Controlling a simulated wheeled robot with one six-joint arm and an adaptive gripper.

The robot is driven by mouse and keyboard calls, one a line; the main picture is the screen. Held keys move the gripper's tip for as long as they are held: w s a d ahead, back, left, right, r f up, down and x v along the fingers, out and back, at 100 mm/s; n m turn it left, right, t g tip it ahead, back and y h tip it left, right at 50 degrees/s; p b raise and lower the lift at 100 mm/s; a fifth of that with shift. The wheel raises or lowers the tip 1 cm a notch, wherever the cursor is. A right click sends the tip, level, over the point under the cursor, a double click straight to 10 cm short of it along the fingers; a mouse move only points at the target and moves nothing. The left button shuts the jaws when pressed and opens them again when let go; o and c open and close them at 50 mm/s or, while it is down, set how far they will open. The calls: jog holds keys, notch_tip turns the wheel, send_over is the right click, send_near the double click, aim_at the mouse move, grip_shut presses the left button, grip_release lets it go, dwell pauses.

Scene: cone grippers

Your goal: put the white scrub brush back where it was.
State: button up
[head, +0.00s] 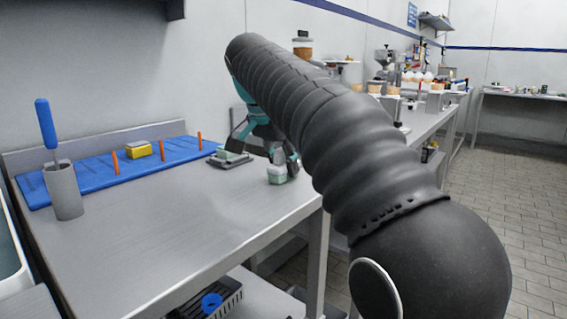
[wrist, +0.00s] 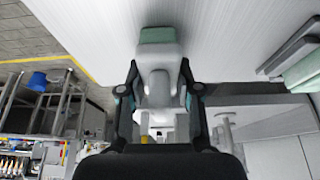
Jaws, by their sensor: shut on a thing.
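The white scrub brush (wrist: 158,84) has a white body and a pale green end (wrist: 157,35). My gripper (wrist: 158,76) is shut on its body, one finger on each side. In the head view the brush (head: 278,175) hangs from my gripper (head: 284,158) low over the right part of the steel table (head: 200,215), green end down. I cannot tell whether it touches the table. A flat dark grey holder (head: 235,163) with a pale green block (head: 228,154) lies to the left of the brush. My arm hides part of the table behind.
A blue mat (head: 90,178) at the back holds orange pegs (head: 115,163) and a yellow sponge (head: 138,150). A grey cup (head: 63,192) with a blue-handled tool (head: 46,124) stands at the left. The table's front middle is clear. A dark crate (head: 212,303) sits below.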

jog(key=o, duration=1.1)
jog(key=p+v, duration=0.3)
jog(key=v, duration=0.9)
